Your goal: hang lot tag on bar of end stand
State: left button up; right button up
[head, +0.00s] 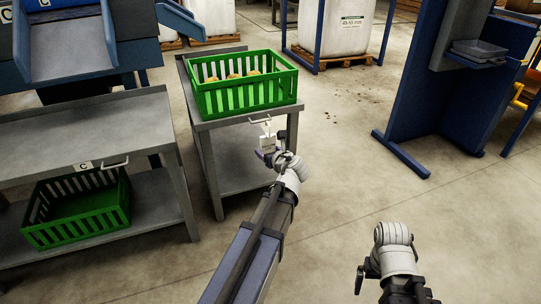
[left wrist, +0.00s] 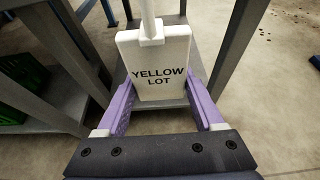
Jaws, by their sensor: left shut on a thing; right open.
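The white lot tag (left wrist: 158,88) reads "YELLOW LOT" in the left wrist view and sits between the purple fingers of my left gripper (left wrist: 165,110). Its white stem (left wrist: 148,12) rises out of the top of that view. In the head view the tag (head: 267,143) is upright, just in front of the end stand (head: 246,117). The stand's pale bar (head: 260,120) sticks out at its front edge, close to the tag's upper end; I cannot tell whether they touch. My left gripper (head: 268,154) is shut on the tag. My right gripper (head: 361,279) is open, low and away from the stand.
A green crate (head: 248,107) with potatoes stands on the end stand. Left of it, a grey bench (head: 80,128) has a similar bar (head: 115,164), a "C" label and an empty green crate (head: 77,229) below. Open floor lies right of the stand, before a blue frame (head: 407,90).

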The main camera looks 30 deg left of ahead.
pick_arm(q)
jog(key=r+b+x, duration=0.1)
jog(key=x, duration=0.5)
jog(key=shift+w, duration=0.2)
dwell(0.4)
jog(key=shift+a+f, duration=0.1)
jog(key=o, duration=1.4)
jog(key=shift+s, duration=0.1)
